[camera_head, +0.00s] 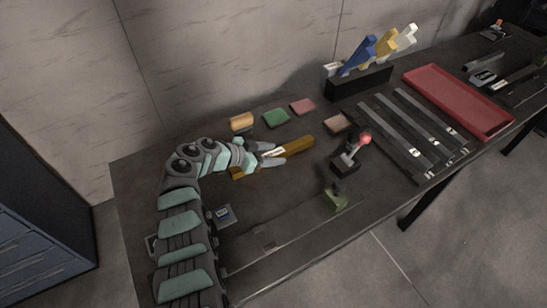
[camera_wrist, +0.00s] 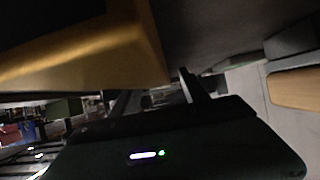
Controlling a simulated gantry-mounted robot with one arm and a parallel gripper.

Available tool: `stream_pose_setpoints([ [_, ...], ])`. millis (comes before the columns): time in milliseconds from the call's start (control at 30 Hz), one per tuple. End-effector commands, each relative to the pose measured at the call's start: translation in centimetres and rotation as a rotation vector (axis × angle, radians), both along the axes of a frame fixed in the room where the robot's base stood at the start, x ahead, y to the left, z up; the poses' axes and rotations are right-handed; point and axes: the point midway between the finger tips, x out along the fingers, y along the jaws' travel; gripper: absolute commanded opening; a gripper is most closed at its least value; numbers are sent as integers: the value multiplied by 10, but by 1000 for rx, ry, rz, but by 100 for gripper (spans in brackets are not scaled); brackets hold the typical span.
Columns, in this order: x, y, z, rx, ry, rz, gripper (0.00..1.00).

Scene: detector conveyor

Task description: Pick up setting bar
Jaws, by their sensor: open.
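The long gold-brown bar (camera_head: 298,147), which looks like the setting bar, lies slantwise on the dark table in the head view, with a pale label near its middle. My gripper (camera_head: 279,155) is open at the bar, its grey fingers reaching over and beside its middle and hiding part of it. In the wrist view a large gold bar surface (camera_wrist: 120,55) fills the upper left, very close to my gripper (camera_wrist: 160,88). I cannot tell whether the fingers touch the bar.
Orange, green, pink and brown blocks (camera_head: 275,117) lie behind the bar. A red-knobbed lever (camera_head: 352,153) and a green block (camera_head: 335,200) stand to the right. Farther right are several dark rails (camera_head: 408,130), a red tray (camera_head: 450,98) and a black rack (camera_head: 358,82).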

Motion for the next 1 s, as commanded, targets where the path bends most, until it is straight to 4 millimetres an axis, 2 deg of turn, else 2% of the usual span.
stream_pose_setpoints([
  [333, 1, -4, -3, -1, 2, 0, 52],
  [900, 1, -4, -3, -1, 2, 0, 5],
  [1000, 1, -4, -3, -1, 2, 0, 0],
])
